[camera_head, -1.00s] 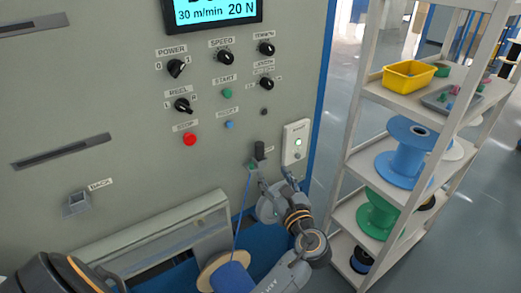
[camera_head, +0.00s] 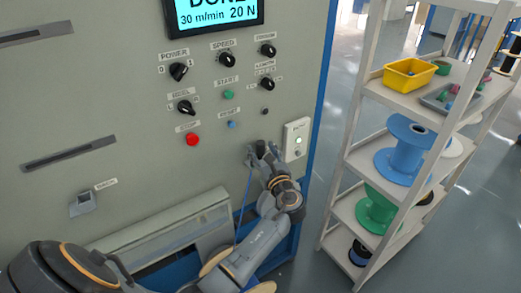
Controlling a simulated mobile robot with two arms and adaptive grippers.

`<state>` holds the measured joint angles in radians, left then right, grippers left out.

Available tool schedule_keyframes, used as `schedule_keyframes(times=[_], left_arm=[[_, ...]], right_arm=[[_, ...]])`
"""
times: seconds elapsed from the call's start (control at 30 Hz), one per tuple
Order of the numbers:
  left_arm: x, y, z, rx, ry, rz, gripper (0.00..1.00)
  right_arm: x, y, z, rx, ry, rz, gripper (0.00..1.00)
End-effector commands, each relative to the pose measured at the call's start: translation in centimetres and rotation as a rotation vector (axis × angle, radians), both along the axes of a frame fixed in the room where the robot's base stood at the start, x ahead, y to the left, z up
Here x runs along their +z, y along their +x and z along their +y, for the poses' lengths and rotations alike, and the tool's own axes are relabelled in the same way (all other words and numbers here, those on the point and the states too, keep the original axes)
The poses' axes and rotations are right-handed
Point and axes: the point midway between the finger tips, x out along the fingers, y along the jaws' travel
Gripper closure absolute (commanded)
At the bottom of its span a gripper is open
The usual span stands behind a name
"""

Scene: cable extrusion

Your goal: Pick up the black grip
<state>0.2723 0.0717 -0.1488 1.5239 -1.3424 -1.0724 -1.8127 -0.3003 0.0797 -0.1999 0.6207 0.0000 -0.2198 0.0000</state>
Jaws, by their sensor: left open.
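The black grip (camera_head: 260,148) is a small dark piece on the front of the grey machine, below the knobs. It shows only in part between the fingers of my left gripper (camera_head: 262,151). The gripper is open, with its fingers around or just in front of the grip; whether they touch it I cannot tell. A thin blue cable (camera_head: 243,204) runs down just left of the gripper. My right gripper is not in view.
The machine panel (camera_head: 120,110) carries knobs, a red stop button (camera_head: 193,139) and a screen (camera_head: 213,14). A white box (camera_head: 296,139) sits right of the gripper. A white shelf (camera_head: 353,160) with spools and a yellow bin (camera_head: 409,73) stands at the right.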

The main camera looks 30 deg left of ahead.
Motion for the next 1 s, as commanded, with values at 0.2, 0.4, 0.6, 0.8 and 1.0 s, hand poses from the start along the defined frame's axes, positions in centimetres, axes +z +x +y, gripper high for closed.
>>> schedule_keyframes(times=[0.2, 0.4, 0.6, 0.8, 1.0], left_arm=[[0.0, 0.0, 0.0, 0.000, 0.000, 0.000, 0.76], [0.0, 0.0, 0.0, 0.000, 0.000, 0.000, 1.00], [0.0, 0.0, -0.1, 0.000, 0.000, 0.000, 1.00], [1.1, 0.0, -0.1, 0.000, -0.001, -0.003, 1.00], [4.1, -0.7, -0.5, -0.001, -0.003, -0.005, 1.00]], right_arm=[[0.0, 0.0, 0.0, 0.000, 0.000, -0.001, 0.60], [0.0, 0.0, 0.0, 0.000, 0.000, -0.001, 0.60], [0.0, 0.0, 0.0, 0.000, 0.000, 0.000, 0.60], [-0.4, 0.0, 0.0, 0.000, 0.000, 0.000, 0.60], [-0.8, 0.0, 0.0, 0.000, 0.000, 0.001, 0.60]])
